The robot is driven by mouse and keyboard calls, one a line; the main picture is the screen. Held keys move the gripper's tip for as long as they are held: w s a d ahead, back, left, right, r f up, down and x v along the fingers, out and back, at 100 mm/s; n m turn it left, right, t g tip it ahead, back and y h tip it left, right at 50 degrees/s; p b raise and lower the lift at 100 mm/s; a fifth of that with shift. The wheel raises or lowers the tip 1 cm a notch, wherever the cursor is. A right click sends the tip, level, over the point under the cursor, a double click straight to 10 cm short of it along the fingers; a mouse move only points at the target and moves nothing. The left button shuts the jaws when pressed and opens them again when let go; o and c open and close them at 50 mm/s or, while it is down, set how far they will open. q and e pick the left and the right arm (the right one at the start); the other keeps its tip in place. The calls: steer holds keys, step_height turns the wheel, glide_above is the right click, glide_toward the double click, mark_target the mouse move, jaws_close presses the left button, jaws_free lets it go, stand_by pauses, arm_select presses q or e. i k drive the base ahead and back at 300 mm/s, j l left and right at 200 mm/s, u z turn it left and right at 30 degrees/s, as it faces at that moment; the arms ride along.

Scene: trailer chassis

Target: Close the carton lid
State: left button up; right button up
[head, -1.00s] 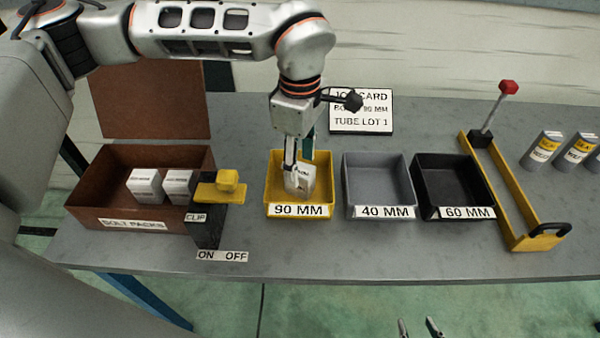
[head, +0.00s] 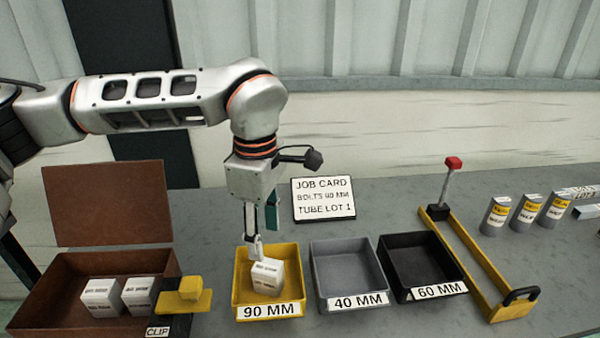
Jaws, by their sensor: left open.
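The brown carton (head: 22,290) stands at the left of the bench, and its lid (head: 108,203) stands up open at the back. Two white bolt packs (head: 101,297) sit inside it. My left gripper (head: 255,246) points down over the yellow 90 MM tray (head: 241,287), to the right of the carton. It is open, at the top of a white pack (head: 267,278) that rests tilted in that tray. The pack hides part of the fingertips. The carton's front is cut off by the picture's lower edge. My right gripper is not in view.
Grey 40 MM (head: 347,274) and black 60 MM (head: 420,265) trays stand right of the yellow one. A job card (head: 323,199) stands behind. A yellow frame with a red-knobbed lever (head: 453,163) is further right.

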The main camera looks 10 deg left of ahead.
mark_target(125, 201)
steer(key=k, duration=1)
